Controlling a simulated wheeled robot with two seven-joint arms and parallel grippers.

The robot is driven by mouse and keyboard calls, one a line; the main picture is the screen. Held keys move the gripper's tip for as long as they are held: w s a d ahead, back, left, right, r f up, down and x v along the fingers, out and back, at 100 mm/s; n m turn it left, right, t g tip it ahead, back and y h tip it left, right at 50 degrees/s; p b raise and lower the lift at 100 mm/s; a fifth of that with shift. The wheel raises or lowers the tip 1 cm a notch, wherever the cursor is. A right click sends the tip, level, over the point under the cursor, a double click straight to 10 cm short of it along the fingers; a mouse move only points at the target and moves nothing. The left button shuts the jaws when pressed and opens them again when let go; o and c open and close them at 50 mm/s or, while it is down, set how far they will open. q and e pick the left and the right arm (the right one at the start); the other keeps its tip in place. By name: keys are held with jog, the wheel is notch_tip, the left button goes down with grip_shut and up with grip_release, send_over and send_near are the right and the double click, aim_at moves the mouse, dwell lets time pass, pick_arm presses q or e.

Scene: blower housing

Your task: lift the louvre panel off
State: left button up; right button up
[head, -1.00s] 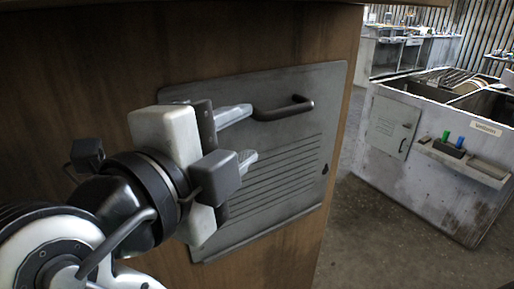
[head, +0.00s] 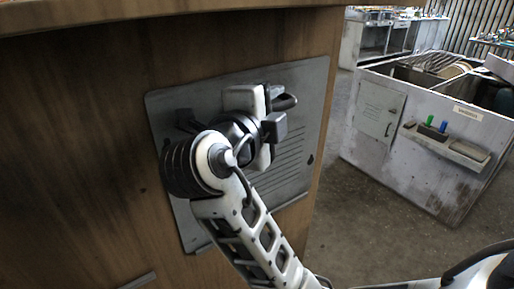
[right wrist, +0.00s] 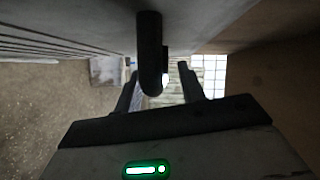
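The louvre panel (head: 310,95) is a grey plate with a row of slots, lying against the brown wooden wall of the housing. Its dark bar handle (head: 291,101) shows only partly, behind my right gripper (head: 272,112). In the right wrist view the handle (right wrist: 150,50) stands out from the panel (right wrist: 85,25) between the two fingers of my right gripper (right wrist: 160,88). The fingers are apart, with a gap visible on the right side of the handle. The left finger looks closer to it. My left gripper is not in view.
A worn grey bin unit (head: 375,155) with a small shelf holding green and blue items stands to the right. Workbenches (head: 385,30) are farther back. Bare floor (head: 365,215) lies between the wooden housing (head: 80,150) and the bin unit.

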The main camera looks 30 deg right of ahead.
jog(key=shift+w+d, duration=0.3)
jog(key=shift+c, duration=0.3)
grip_shut()
